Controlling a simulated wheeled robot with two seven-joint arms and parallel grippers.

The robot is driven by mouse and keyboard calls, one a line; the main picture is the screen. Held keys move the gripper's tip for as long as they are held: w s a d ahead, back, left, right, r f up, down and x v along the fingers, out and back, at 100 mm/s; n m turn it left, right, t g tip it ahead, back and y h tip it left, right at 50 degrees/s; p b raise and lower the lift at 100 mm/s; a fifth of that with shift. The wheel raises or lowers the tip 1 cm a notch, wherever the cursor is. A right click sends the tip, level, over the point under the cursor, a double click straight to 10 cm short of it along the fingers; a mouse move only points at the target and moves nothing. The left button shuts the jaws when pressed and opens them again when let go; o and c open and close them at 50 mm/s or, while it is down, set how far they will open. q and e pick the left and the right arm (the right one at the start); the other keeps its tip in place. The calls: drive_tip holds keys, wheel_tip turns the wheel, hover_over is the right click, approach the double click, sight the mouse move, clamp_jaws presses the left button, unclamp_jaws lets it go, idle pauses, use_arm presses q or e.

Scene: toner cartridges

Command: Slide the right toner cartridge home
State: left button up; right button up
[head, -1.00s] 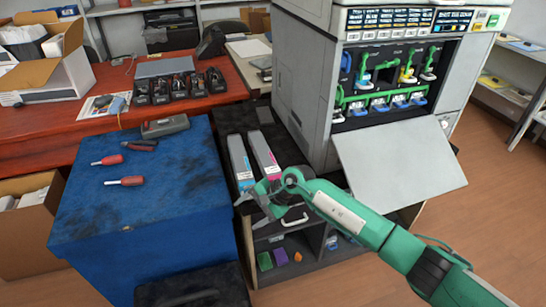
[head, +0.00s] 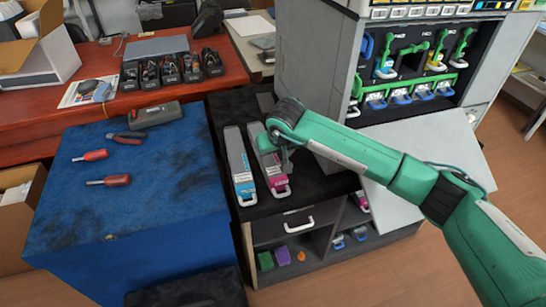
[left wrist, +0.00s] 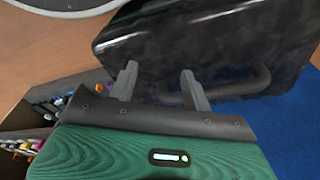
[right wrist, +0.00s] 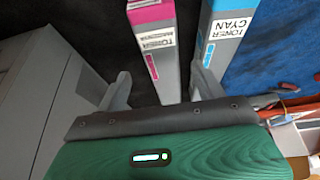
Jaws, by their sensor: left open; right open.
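Two long grey toner cartridges lie side by side on a black cart top: a cyan-labelled one (head: 239,162) on the left and a magenta-labelled one (head: 278,184) on the right. My right gripper (head: 284,152) points down over the magenta cartridge and hides part of it. In the right wrist view the open fingers (right wrist: 160,85) stand apart, with the magenta cartridge (right wrist: 153,45) between and beyond them; contact cannot be told. The printer bay (head: 412,68) is open, with green levers and a dark gap in its upper row. My left gripper (left wrist: 158,78) is open and empty.
The printer's flap (head: 425,145) is folded down and juts out right of the cart, beneath my right arm. A blue-topped cabinet (head: 140,200) with screwdrivers stands left. A black case (left wrist: 220,45) is close to my left gripper. Shelves (head: 320,240) are below the cartridges.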

sight(271, 161)
drive_tip(key=b+x, duration=0.2)
drive_tip(key=x, duration=0.3)
drive_tip(key=shift+f+b, duration=0.35)
drive_tip(key=shift+b, duration=0.05)
drive_tip(key=b+x, duration=0.3)
drive_tip(key=shift+w, duration=0.1)
drive_tip(key=shift+w+f+b, duration=0.1)
drive_tip(key=shift+f+b, duration=0.1)
drive_tip(key=shift+b, duration=0.2)
use_arm(q)
wheel_tip(271, 161, up, 15)
drive_tip(key=t, duration=0.1)
drive_tip(key=shift+s+a+t, duration=0.15)
drive_tip(key=shift+t, duration=0.25)
use_arm(e)
drive_tip(key=shift+c, duration=0.2)
drive_tip(key=c, duration=1.4)
drive_tip(key=shift+r, duration=0.1)
drive_tip(key=shift+c, duration=0.2)
drive_tip(key=shift+w+r+p, duration=0.1)
drive_tip(key=shift+r+p, duration=0.35)
drive_tip(key=shift+r, duration=0.55)
use_arm(q)
drive_tip(key=shift+r+p, duration=0.8)
drive_tip(key=shift+r, duration=0.45)
use_arm(e)
drive_tip(key=shift+r, duration=2.5)
